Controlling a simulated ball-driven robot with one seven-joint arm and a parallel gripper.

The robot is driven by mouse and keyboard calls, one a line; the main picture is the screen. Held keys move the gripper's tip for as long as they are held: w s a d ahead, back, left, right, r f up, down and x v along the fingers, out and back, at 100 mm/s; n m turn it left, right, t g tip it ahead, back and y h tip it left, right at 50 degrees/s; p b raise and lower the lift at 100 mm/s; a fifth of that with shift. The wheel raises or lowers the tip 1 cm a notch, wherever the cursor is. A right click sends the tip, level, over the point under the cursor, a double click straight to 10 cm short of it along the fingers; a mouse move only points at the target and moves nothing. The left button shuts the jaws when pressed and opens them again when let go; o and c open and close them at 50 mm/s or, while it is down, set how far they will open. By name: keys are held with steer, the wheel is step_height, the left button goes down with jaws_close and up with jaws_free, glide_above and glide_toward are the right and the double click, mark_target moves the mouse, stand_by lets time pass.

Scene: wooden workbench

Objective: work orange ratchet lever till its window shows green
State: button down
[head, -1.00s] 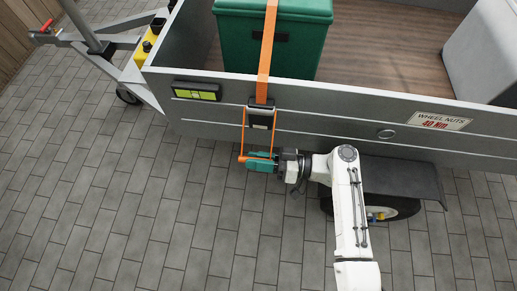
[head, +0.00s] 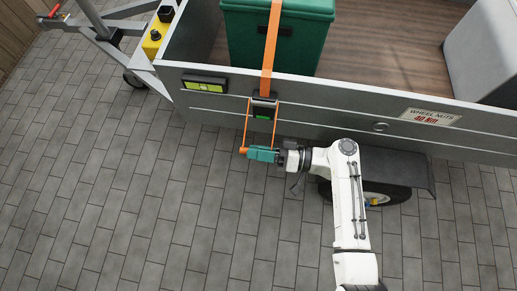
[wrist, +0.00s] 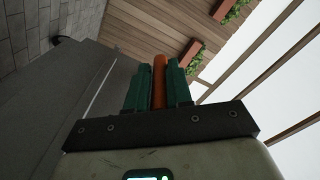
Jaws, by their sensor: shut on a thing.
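The orange ratchet lever (head: 247,132) hangs on the outside of the grey trailer wall, its handle bar level at the bottom. My gripper (head: 258,154) has its teal fingers shut on the lever's handle. In the wrist view the orange handle (wrist: 159,82) stands between the two teal fingers. The ratchet's window (head: 263,113) shows green on its dark body. An orange strap (head: 270,45) runs from the ratchet up over the green box (head: 248,30) in the trailer.
The trailer wall (head: 330,120) stands close behind the lever. It carries a yellow-green level (head: 204,85) and a wheel-nut sign (head: 430,117). A wheel under a dark mudguard (head: 408,165) is right of my arm. Paving in front is clear.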

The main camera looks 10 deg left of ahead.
steer(key=c, duration=1.1)
jaws_free()
steer(key=shift+o, duration=0.2)
steer(key=d, duration=1)
steer(key=shift+s+d, duration=0.15)
steer(key=shift+d, duration=0.25)
